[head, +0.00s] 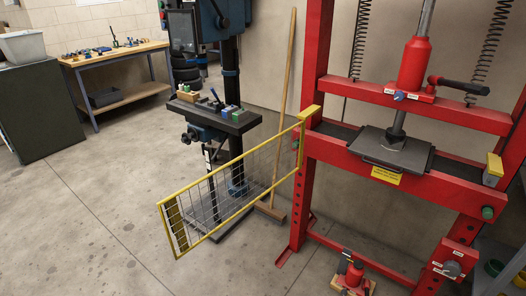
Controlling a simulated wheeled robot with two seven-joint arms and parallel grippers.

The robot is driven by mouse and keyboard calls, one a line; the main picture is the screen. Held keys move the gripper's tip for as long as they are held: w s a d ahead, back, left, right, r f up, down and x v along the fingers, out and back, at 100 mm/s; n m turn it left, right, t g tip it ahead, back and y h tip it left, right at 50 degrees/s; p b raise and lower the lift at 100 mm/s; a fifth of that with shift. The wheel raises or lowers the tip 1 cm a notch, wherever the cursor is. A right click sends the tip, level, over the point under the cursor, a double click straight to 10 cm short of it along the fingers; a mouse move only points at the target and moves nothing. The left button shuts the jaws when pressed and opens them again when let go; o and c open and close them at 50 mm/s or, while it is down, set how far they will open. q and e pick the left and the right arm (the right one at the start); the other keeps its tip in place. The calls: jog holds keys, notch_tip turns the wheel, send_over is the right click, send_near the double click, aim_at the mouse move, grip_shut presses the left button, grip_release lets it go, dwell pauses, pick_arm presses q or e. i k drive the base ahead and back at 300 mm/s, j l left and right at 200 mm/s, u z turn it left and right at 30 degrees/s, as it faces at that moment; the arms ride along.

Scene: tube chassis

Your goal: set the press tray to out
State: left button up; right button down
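The press tray (418,156) is a dark grey plate on the red press bed, under the vertical ram (398,122). Its front edge reaches the bed's front face, and a thin handle (380,164) runs along its front left. A yellow label (386,176) shows just below the handle. I cannot tell exactly how far the tray is slid forward. The red hydraulic press (310,180) fills the right side of the head view. Neither of my grippers is in view, and nothing is seen touching the tray.
A yellow-framed mesh guard (232,186) extends left from the press's left post. Behind it stand a drill press (226,120) and a leaning broom (286,100). A red bottle jack (354,274) sits on the floor at the press's foot. The floor at front left is clear.

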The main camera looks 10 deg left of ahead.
aim_at(413, 158)
jog(key=i+j+z, duration=0.25)
jog(key=j+z, duration=0.2)
jog(key=j, duration=0.65)
jog(key=j+z, duration=0.5)
jog(key=j, duration=0.55)
jog(key=k+j+z, duration=0.1)
jog(key=j+z, duration=0.35)
jog(key=j, duration=0.7)
jog(key=i, duration=0.5)
